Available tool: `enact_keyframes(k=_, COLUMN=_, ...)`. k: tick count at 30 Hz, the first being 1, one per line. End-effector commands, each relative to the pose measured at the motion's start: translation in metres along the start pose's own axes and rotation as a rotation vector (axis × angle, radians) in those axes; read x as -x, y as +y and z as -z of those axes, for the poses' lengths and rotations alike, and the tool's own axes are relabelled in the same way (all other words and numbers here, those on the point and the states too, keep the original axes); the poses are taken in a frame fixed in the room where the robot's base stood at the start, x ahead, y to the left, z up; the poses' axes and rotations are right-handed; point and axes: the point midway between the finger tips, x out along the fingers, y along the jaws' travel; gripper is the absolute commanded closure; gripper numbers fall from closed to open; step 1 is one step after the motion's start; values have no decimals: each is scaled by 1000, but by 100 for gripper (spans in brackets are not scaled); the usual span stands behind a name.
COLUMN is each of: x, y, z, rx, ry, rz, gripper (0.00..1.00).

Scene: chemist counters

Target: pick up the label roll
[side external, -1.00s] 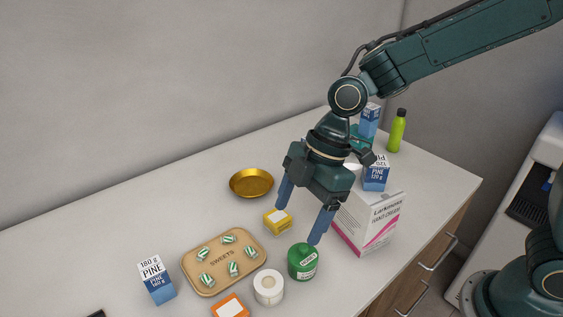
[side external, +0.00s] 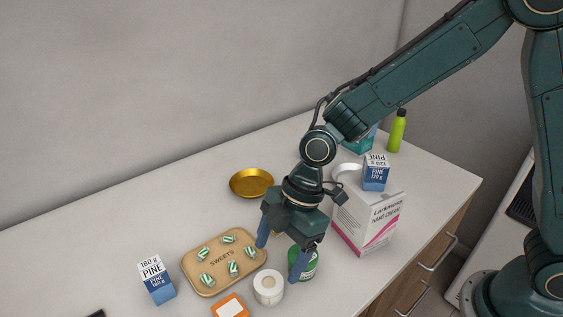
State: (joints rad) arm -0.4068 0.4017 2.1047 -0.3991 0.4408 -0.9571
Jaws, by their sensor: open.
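The label roll (side external: 268,288) is a white roll with a hole in its top, standing on the counter near the lower middle of the side external view. My gripper (side external: 278,263) is open, with its two blue fingers pointing down, just behind and above the roll. One finger is by the right end of the sweets tray. The other is in front of the green tin (side external: 308,264) and partly hides it. Nothing shows between the fingers except a sliver of a yellow box, mostly hidden behind my gripper.
The sweets tray (side external: 190,268) holds several green-and-white sweets, left of the roll. An orange box (side external: 231,308) is close at the roll's lower left. A blue pine box (side external: 156,280) stands further left. A large white carton (side external: 370,222) and a gold dish (side external: 251,183) are further back.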

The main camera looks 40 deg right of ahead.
Motion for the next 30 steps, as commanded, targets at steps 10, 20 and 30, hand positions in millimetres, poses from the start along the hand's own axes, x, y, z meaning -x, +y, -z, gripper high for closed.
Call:
enact_keyframes(k=10, x=-26, y=0, z=0, rx=0, ry=0, rz=0, gripper=24)
enact_keyframes(k=20, x=-34, y=-1, z=-1, rx=-1, ry=-1, rz=2, gripper=24)
enact_keyframes(k=30, x=-68, y=-2, z=-3, rx=-1, ry=-1, rz=2, gripper=24)
